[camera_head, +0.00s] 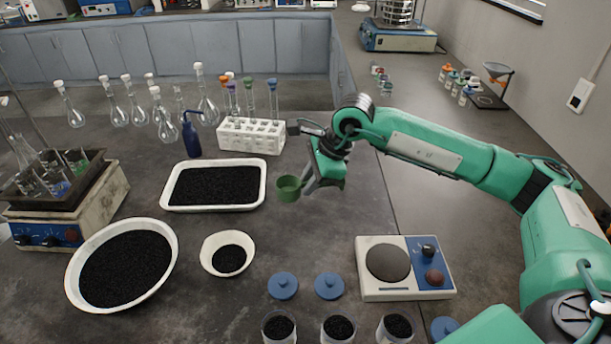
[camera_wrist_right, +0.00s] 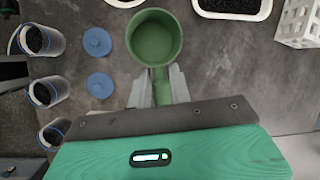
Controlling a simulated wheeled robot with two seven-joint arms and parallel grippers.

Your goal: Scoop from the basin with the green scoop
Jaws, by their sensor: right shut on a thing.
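The green scoop (camera_head: 289,190) is in the right gripper (camera_head: 308,184), above the grey bench and right of the rectangular tray. In the right wrist view the gripper (camera_wrist_right: 160,90) is shut on the handle of the scoop (camera_wrist_right: 154,38). The scoop's cup faces that camera and looks empty. The basin (camera_head: 72,286), a large round white bowl of black granules, stands at the left front of the bench, well left of the scoop. My left gripper is not in view.
A white tray (camera_head: 261,189) and a small white bowl (camera_head: 206,243), both with black granules, stand between basin and scoop. A white tube rack (camera_head: 250,138) and glass flasks stand behind. Granule-filled jars (camera_head: 338,331), blue lids (camera_head: 283,285) and a hotplate (camera_head: 405,292) lie in front.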

